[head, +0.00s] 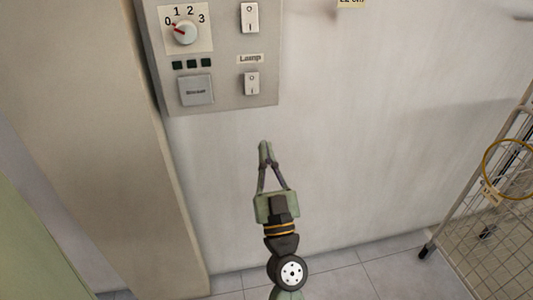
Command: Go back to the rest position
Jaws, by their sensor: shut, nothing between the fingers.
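My gripper (265,152) is shut and empty. It points up in the middle of the head view, in front of the pale wall and below the control panel (232,98). It looks apart from the panel. The panel carries a round dial (185,32) with its pointer near 0, a square button (196,90), and two white rocker switches, an upper one (250,17) and a lower one (252,83). A label reading "Lamp" (250,58) sits between the switches.
A beige pillar (120,130) stands left of the panel, with a green surface (30,250) at the lower left. A wire rack (480,220) with a yellow ring (485,165) stands at the right. Tiled floor (345,283) shows below. The wall between gripper and rack is bare.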

